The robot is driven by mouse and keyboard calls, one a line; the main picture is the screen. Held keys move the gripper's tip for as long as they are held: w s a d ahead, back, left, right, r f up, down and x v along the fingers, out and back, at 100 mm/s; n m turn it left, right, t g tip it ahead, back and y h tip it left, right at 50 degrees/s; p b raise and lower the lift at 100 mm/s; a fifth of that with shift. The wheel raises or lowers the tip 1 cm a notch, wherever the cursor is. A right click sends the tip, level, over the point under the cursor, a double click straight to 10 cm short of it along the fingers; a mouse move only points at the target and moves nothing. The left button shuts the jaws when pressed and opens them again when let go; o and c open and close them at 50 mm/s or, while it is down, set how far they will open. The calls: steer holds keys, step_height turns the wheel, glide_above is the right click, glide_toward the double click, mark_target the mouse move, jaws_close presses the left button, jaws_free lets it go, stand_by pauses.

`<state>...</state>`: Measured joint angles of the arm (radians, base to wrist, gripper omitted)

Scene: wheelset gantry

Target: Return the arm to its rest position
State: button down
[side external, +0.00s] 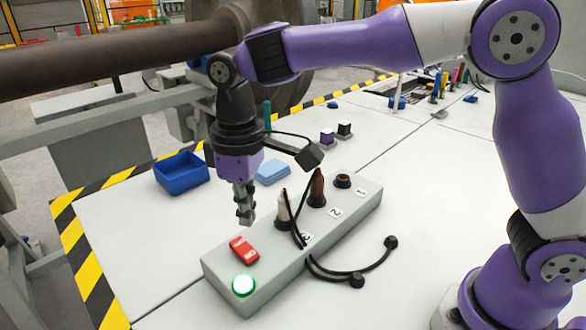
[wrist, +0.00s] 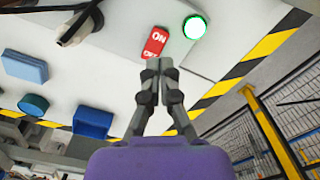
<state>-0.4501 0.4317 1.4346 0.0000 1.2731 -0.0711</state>
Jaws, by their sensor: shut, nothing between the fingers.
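My gripper (side external: 245,215) hangs pointing down on the purple arm, just above the far left end of a grey control box in the side view. In the wrist view my gripper (wrist: 157,66) has its fingertips together, with nothing between them.
The grey box (side external: 345,208) carries numbered sockets with plugs and loose black cables (side external: 350,266). A blue bin (side external: 181,173) and light blue block (side external: 272,172) lie behind it. A thick brown axle (side external: 110,55) crosses behind the arm. The white table is clear at front left.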

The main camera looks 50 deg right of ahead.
steer(key=s+d+r+m+t, duration=0.2)
steer(key=s+d+m, duration=0.1)
steer(key=s+d, duration=0.3)
steer(key=s+d+r+m+t, duration=0.2)
steer(key=s+d, duration=0.4)
steer(key=d, duration=0.4)
steer(key=shift+s+m+t, duration=0.3)
steer(key=shift+m+t, duration=0.2)
steer(key=shift+t, duration=0.3)
